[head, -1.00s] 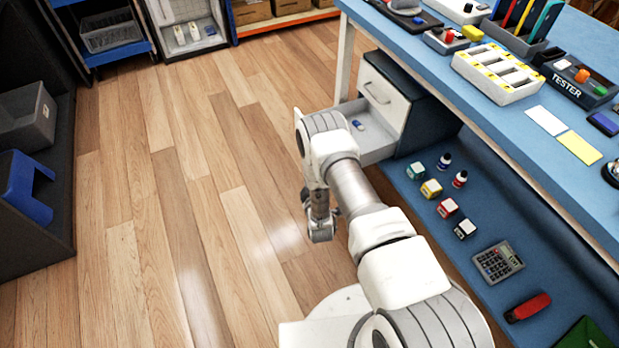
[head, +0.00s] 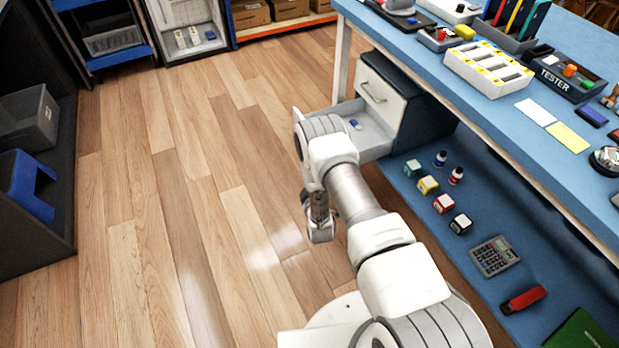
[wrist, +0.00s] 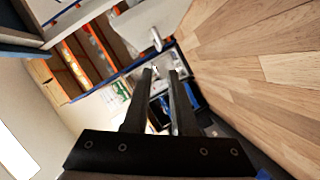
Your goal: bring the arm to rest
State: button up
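My arm is folded in front of my body over the wood floor in the head view, with its wrist hanging down. My gripper (head: 321,232) is at its lower end, above bare floor, left of the bench and its open drawer. In the wrist view the two dark fingers (wrist: 163,78) stand apart with a gap between them. Nothing is held between them, so the gripper is open and empty. The fingertips are too small to make out in the head view.
The blue bench (head: 480,95) with its phone-grading items is on the right. An open drawer (head: 365,130) juts out near my arm. A lower shelf (head: 415,213) holds small boxes, bottles and a calculator (head: 494,256). The middle floor is clear.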

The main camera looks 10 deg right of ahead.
dwell(0.4)
jog(key=w+r+m+g, duration=0.15)
jog(key=w+r, duration=0.25)
jog(key=r, duration=0.4)
jog(key=w+r+m+g, duration=0.1)
jog(key=w+r+m, duration=0.15)
jog(key=r, duration=0.55)
notch_tip(320, 180, up, 14)
jog(key=s+d+m+g, duration=0.1)
jog(key=s+g, duration=0.1)
jog(key=s+d+r+m+g, duration=0.2)
jog(key=s+r+m, duration=0.1)
jog(key=s+r, duration=1.15)
jog(key=s+d+r+m+g, duration=0.2)
jog(key=s, duration=1)
jog(key=s+d+r+m+g, duration=0.1)
jog(key=s+r+m, duration=0.15)
jog(key=s, duration=0.95)
notch_tip(320, 180, up, 25)
jog(key=p, duration=2.5)
jog(key=shift+s+n, duration=0.35)
